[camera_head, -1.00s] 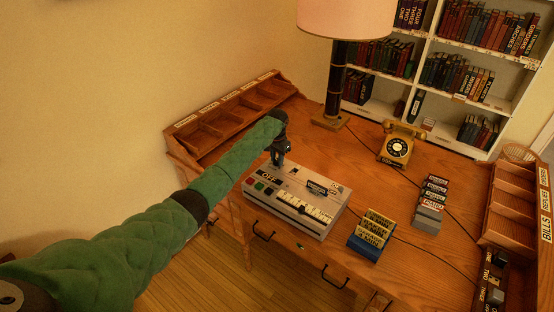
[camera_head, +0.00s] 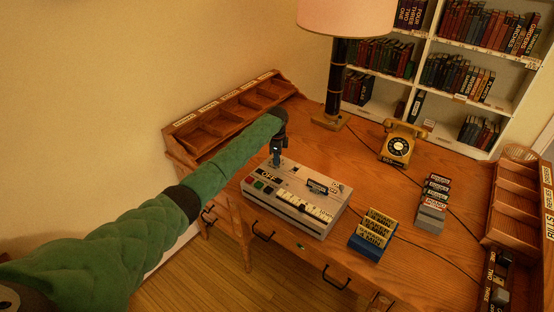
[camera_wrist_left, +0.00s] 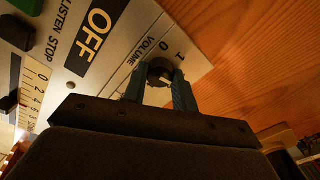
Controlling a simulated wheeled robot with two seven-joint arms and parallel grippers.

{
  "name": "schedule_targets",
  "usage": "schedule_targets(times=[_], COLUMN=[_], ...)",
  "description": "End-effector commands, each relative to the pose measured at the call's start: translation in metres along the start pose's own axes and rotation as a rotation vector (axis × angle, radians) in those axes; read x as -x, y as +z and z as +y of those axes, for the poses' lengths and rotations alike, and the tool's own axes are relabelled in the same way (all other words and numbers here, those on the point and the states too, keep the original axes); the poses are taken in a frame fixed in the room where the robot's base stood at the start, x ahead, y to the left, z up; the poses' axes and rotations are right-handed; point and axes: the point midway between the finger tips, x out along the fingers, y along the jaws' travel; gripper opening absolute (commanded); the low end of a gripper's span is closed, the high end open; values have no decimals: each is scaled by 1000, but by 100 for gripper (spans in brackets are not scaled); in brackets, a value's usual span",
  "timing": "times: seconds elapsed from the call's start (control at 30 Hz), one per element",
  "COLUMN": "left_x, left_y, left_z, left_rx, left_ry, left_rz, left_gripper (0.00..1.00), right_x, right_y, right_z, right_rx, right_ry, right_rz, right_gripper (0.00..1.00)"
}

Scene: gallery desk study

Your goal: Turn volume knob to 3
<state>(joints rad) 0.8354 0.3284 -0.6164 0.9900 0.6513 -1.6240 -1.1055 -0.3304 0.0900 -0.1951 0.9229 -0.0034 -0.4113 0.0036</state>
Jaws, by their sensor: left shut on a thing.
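The grey machine (camera_head: 297,196) with buttons and white keys lies on the wooden desk. Its volume knob (camera_wrist_left: 159,70) shows in the left wrist view, a small dark round knob beside the word VOLUME, with the marks 0 and 1 near it. My left gripper (camera_head: 275,162) comes down onto the machine's far left corner. In the left wrist view its two fingers (camera_wrist_left: 160,88) stand on either side of the knob and are shut on it. The pointer of the knob and its other marks are hidden or too small to read. My right gripper is not in view.
A blue-and-yellow card holder (camera_head: 372,236), a telephone (camera_head: 398,146) and a lamp (camera_head: 337,85) stand on the desk. A wooden tray rack (camera_head: 215,125) is behind my gripper.

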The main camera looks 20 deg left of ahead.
Motion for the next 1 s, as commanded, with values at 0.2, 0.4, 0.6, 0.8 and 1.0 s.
schedule_targets(times=[0.2,0.4,0.6,0.8,1.0], left_x=[2,2,2,3,3], left_y=[1,1,0,0,0], left_z=[-2,-2,-2,-1,-1], left_rx=[-203,-372,-504,-588,-627], left_ry=[-5,-5,-4,-4,-4], left_rz=[0,0,-1,0,0], left_gripper=[5,5,5,5,5], right_x=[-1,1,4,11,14], right_y=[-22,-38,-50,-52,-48], right_z=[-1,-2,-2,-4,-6], right_rx=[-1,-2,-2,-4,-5], right_ry=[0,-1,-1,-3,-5], right_rz=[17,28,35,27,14], right_gripper=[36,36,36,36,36])
